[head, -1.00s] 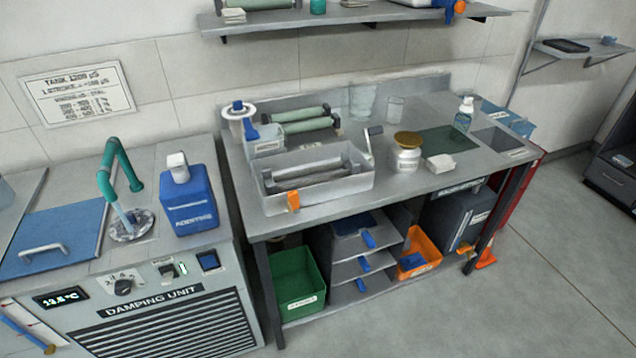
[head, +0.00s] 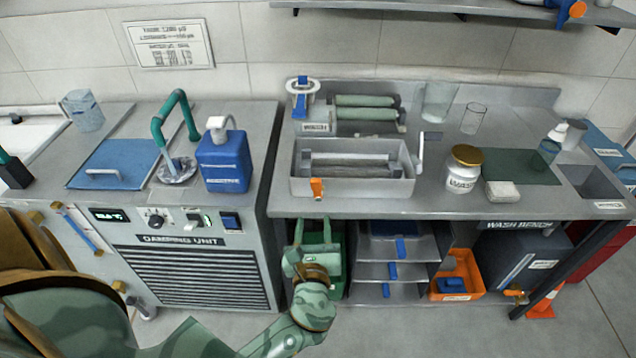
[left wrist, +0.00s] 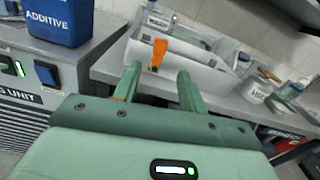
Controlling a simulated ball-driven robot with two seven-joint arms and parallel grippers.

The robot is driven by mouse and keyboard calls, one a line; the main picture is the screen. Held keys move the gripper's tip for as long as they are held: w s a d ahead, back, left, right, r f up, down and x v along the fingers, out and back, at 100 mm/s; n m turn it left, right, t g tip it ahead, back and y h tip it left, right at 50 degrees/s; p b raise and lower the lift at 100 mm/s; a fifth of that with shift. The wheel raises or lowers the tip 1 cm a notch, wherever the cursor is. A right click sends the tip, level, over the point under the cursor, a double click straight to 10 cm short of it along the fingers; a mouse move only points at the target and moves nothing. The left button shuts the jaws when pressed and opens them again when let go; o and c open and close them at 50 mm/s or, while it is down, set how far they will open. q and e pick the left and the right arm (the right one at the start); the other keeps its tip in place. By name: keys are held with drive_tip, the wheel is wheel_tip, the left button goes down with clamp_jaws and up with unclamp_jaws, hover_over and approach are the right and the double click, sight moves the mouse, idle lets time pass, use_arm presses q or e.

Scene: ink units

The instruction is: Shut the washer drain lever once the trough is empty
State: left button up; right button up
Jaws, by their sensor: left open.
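The washer trough (head: 350,190) is a light grey open tray on the bench, with a dark roller (head: 350,165) in it and a crank at its right end. I cannot tell whether liquid is in it. The orange drain lever (head: 317,187) is on its front wall near the left corner; in the left wrist view the lever (left wrist: 158,52) looks roughly upright. My left gripper (head: 312,224) is open and empty, below and in front of the lever. In the left wrist view the lever shows beyond and between the fingertips (left wrist: 158,75), apart from them. My right gripper is out of view.
A white jar with a gold lid (head: 462,170) stands right of the trough. The damping unit (head: 190,265), with a blue additive bottle (head: 225,162), is to the left. Under the bench are a green bin (head: 336,250), shelves and an orange bin (head: 462,270).

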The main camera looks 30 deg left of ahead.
sight(319, 185)
use_arm(q)
drive_tip(key=b+x, duration=0.1)
drive_tip(key=x, duration=1.3)
drive_tip(key=shift+d, duration=0.15)
clamp_jaws()
drive_tip(key=shift+w+d+r+m+p, duration=0.2)
drive_tip(key=shift+d+m+p, duration=0.1)
drive_tip(key=shift+m+p, duration=0.35)
drive_tip(key=shift+f, duration=0.25)
unclamp_jaws()
